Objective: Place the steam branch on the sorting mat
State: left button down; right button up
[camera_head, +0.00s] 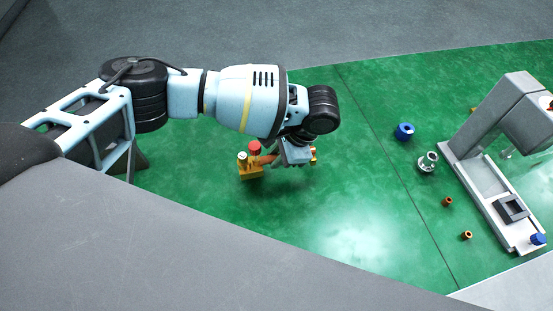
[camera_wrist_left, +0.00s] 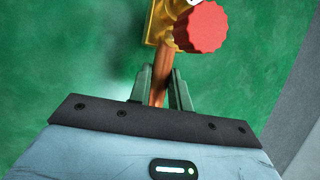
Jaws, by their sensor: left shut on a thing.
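The steam branch (camera_head: 250,172) has a brass body, a red knob and a copper pipe. In the head view it is near the middle, over the green surface. My left gripper (camera_head: 276,160) is shut on its copper pipe. A small brass end shows on the far side of the gripper. In the left wrist view the pipe of the steam branch (camera_wrist_left: 163,80) runs between the two fingers of the left gripper (camera_wrist_left: 160,92), with the red knob and brass body beyond them. Whether the branch touches the green surface is unclear. No separate sorting mat can be made out. My right gripper is not seen.
A grey machine frame (camera_head: 460,150) stands at the right on the green surface (camera_head: 360,200). A blue ring (camera_head: 404,131), a silver fitting (camera_head: 428,162) and small copper pieces (camera_head: 447,201) lie left of it. The green area around my left gripper is clear.

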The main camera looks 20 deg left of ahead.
pick_arm(q)
jog(key=shift+f, duration=1.1)
jog(key=shift+d+f, duration=0.1)
jog(key=shift+f, duration=0.1)
jog(key=c, duration=1.3)
grip_release()
jog(key=shift+r, duration=0.1)
jog(key=v, duration=1.2)
jog(key=shift+p, duration=0.3)
jog(key=shift+s, duration=0.1)
